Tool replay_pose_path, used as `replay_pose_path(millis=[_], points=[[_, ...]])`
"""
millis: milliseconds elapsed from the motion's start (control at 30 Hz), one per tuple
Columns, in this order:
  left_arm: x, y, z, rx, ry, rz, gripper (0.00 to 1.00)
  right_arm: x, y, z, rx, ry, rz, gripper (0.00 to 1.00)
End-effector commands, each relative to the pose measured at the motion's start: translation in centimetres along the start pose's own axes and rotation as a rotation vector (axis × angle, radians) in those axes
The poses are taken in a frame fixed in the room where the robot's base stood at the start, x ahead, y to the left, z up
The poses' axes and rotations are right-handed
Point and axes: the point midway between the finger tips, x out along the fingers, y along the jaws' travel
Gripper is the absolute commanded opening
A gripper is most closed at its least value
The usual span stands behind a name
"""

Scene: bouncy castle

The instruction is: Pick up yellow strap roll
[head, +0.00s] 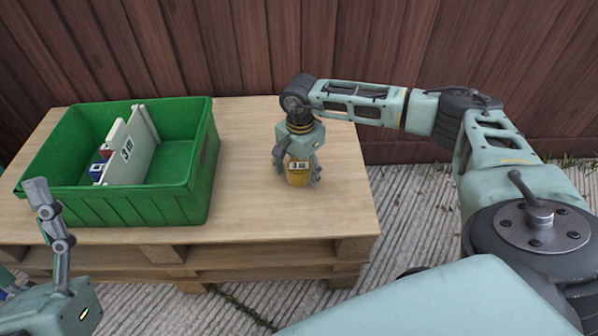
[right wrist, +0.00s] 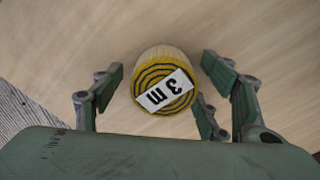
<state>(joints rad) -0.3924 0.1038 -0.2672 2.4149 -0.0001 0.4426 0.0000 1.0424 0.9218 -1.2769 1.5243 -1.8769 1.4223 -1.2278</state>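The yellow strap roll (head: 299,179) stands on the wooden pallet top, right of the green crate. It has a white "3 m" label. In the right wrist view the roll (right wrist: 165,82) shows its coiled yellow and dark end between the fingers. My right gripper (head: 297,172) points down over the roll. Its fingers are open on both sides of the roll, with visible gaps in the right wrist view (right wrist: 163,76). My left gripper (head: 52,225) is only partly in view at the lower left, away from the roll; its opening cannot be told.
A green crate (head: 140,212) stands on the left of the pallet (head: 245,225). Inside are a white divider (head: 140,140) marked "3 m" and small red and blue items (head: 100,162). A wooden fence (head: 260,50) rises behind. The pallet top around the roll is clear.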

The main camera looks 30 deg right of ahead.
Motion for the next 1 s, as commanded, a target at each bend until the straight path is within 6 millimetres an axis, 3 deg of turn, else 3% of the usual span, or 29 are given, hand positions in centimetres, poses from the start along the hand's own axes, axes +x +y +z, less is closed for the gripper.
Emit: replay_pose_path(millis=[533,1000], points=[[0.00,0.01,0.04,0.000,-0.002,0.000,0.68,0.01,0.03,0.01,0.000,0.000,0.001,0.18],[0.16,-0.12,0.85,0.003,-0.046,-0.002,0.68,-0.72,-0.03,0.00,0.000,-0.001,-0.001,0.17]])
